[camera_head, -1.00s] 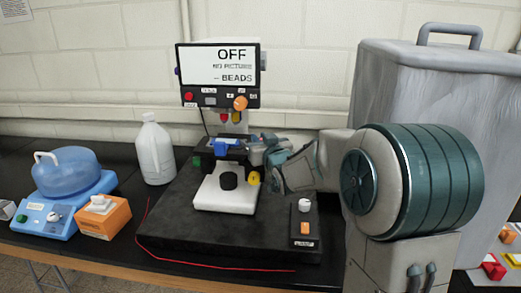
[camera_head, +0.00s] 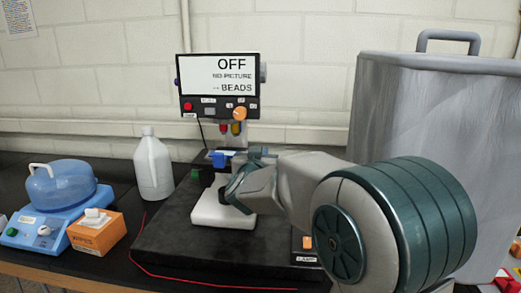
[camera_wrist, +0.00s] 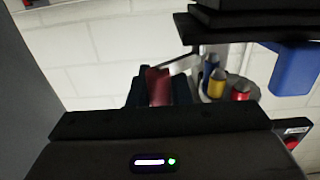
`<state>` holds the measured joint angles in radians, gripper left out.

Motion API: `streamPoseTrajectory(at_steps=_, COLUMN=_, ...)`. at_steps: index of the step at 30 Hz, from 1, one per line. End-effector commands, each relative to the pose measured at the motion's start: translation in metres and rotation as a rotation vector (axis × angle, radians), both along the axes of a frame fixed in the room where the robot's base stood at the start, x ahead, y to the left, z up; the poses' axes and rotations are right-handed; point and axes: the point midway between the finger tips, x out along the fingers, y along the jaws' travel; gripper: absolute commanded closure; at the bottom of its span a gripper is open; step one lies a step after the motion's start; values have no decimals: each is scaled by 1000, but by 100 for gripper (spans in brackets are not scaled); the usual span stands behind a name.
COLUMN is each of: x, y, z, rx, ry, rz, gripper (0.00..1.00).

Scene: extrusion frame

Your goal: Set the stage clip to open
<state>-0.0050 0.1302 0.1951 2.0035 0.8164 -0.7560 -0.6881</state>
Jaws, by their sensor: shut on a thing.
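The microscope's stage is a black plate (camera_wrist: 245,28) across the top of the wrist view, with a blue piece (camera_wrist: 293,68) beside it. The blue piece also shows in the head view (camera_head: 219,159). My gripper (camera_wrist: 158,86) is shut on a dark red piece (camera_wrist: 158,84), which shows between its two dark fingers. I cannot tell for sure whether this is the stage clip or how the clip is set. In the head view my gripper (camera_head: 258,154) is at the right side of the stage, and my wrist hides much of that side.
The objectives (camera_wrist: 217,82) are close to the fingers. The screen (camera_head: 219,75) above reads OFF. A white jug (camera_head: 153,165), an orange wipes box (camera_head: 97,232) and a blue device (camera_head: 45,228) stand left. A large grey-covered case (camera_head: 430,110) stands right.

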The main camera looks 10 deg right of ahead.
Motion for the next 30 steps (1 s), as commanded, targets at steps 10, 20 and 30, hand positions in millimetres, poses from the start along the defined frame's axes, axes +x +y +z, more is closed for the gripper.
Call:
streamPoseTrajectory(at_steps=10, x=-6, y=7, z=4, rx=-1, ry=2, rz=-227, gripper=100)
streamPoseTrajectory(at_steps=20, x=-11, y=10, z=2, rx=-2, ry=-1, rz=-407, gripper=100)
streamPoseTrajectory(at_steps=30, x=-12, y=11, z=1, rx=1, ry=-3, rz=-463, gripper=100)
